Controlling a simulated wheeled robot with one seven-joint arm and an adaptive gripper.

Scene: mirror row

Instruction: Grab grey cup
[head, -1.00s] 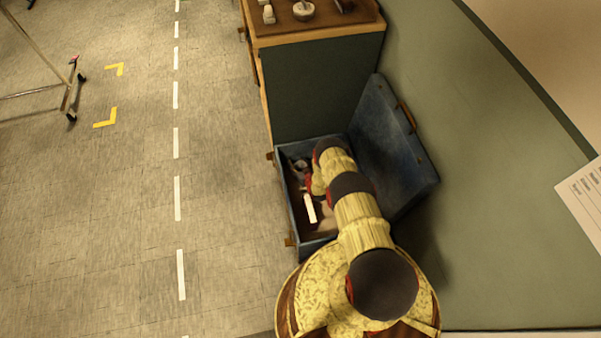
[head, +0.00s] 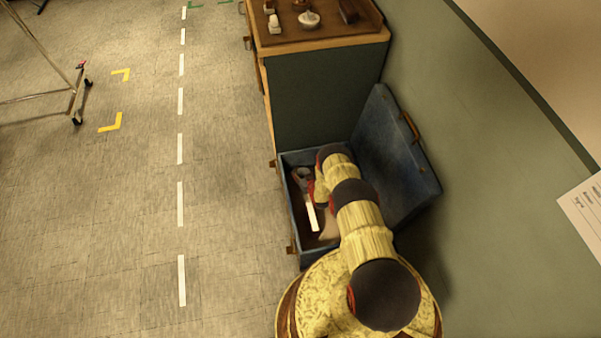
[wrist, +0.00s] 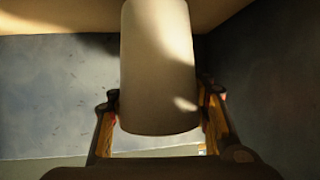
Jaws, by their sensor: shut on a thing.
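A pale grey-beige cylinder, which looks like the grey cup (wrist: 158,65), fills the middle of the wrist view. My gripper (wrist: 160,100) has one finger on each side of it and is shut on it. Light and shadow fall across the cup's smooth side, and its upper end is cut off by the picture edge. In the head view my arm reaches down into an open blue case (head: 292,215), and it hides my fingers and most of the case's inside.
The case's lid (head: 392,150) stands open on the right. A white strip (head: 312,217) and a small greyish round thing (head: 304,173) lie inside. A dark green cabinet (head: 325,95) with small objects on top stands behind.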

